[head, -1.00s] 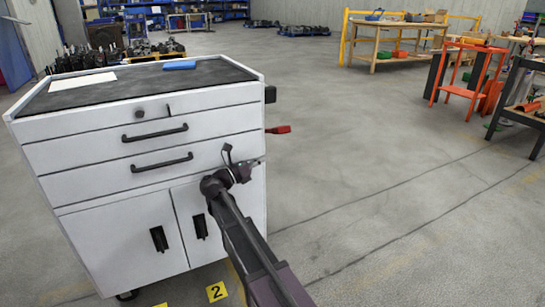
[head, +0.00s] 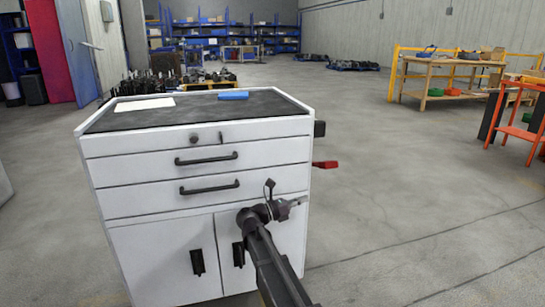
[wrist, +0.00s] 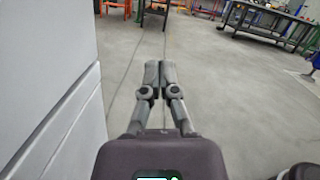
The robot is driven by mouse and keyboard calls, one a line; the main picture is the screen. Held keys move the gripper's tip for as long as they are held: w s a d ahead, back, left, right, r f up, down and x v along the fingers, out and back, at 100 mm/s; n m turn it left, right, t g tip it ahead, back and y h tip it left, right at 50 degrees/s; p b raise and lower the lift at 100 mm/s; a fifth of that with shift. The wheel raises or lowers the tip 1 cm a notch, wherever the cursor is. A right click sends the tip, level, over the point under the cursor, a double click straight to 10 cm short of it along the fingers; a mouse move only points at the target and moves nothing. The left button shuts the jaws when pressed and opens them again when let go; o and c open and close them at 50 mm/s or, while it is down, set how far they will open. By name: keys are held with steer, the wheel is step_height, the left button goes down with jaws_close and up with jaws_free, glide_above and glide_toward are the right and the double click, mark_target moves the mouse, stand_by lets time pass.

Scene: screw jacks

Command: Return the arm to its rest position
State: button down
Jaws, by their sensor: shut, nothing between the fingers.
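My arm reaches up from the bottom of the head view, in front of the white cabinet (head: 150,262). My gripper (head: 298,201) is small there, near the cabinet's right front edge, and its fingers are hard to make out. In the wrist view my gripper (wrist: 160,72) shows clearly: its two fingers are together, with nothing between them. It points over open floor, with a pale cabinet side (wrist: 45,80) close on the left. I cannot tell the exact gap between arm and cabinet.
The cabinet's dark top carries a white sheet (head: 145,104) and a blue item (head: 233,95). A red handle (head: 326,164) sticks out on its right. A wooden workbench (head: 445,78) and an orange stand (head: 518,130) stand farther right. The floor (head: 400,200) between is clear.

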steer(key=s+d+f+m+g+y+p, duration=0.2)
steer(key=s+d+f+m+y+p, duration=0.2)
steer(key=s+m+y, duration=0.15)
steer(key=s+d+f+m+g+y+p, duration=0.25)
steer(key=s+d+m+y+p, duration=0.2)
steer(key=s+m, duration=0.25)
steer(key=s+a+m+g+y+p, duration=0.1)
steer(key=s+a+m+y+p, duration=0.45)
steer(key=s+m+y, duration=0.5)
step_height(320, 180, up, 37)
steer(key=m+h+p, duration=0.1)
steer(key=p, duration=3.7)
steer(key=shift+s+d+r, duration=0.15)
steer(key=shift+s+d, duration=0.1)
steer(key=shift+s, duration=0.2)
